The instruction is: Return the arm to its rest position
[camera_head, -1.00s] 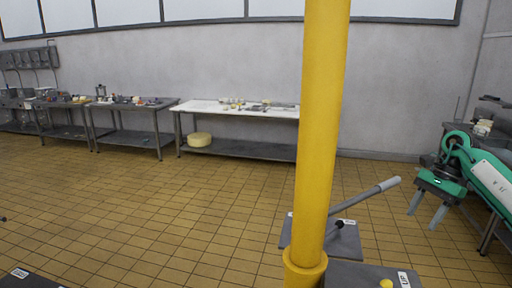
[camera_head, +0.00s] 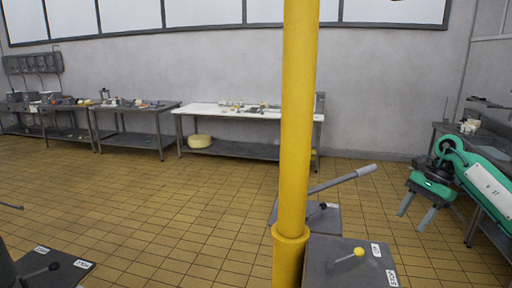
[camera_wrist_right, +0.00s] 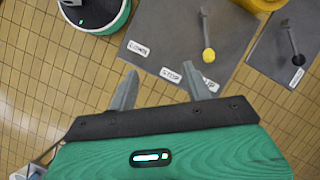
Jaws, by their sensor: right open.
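My right arm comes in from the right in the head view, green and white. Its right gripper (camera_head: 416,215) points down over the tiled floor, with two grey fingers apart and nothing between them. In the right wrist view the right gripper (camera_wrist_right: 160,85) also shows its fingers apart and empty. Beyond the fingertips there is a grey panel (camera_wrist_right: 165,35) with a yellow-knobbed lever (camera_wrist_right: 208,52). My left gripper does not show.
A yellow post (camera_head: 297,120) stands in the middle. Beside it are a grey panel with a yellow-knobbed lever (camera_head: 349,256) and a long grey handle (camera_head: 342,180). A white-topped table (camera_head: 215,108) stands at the wall. A dark table (camera_head: 485,210) is at right.

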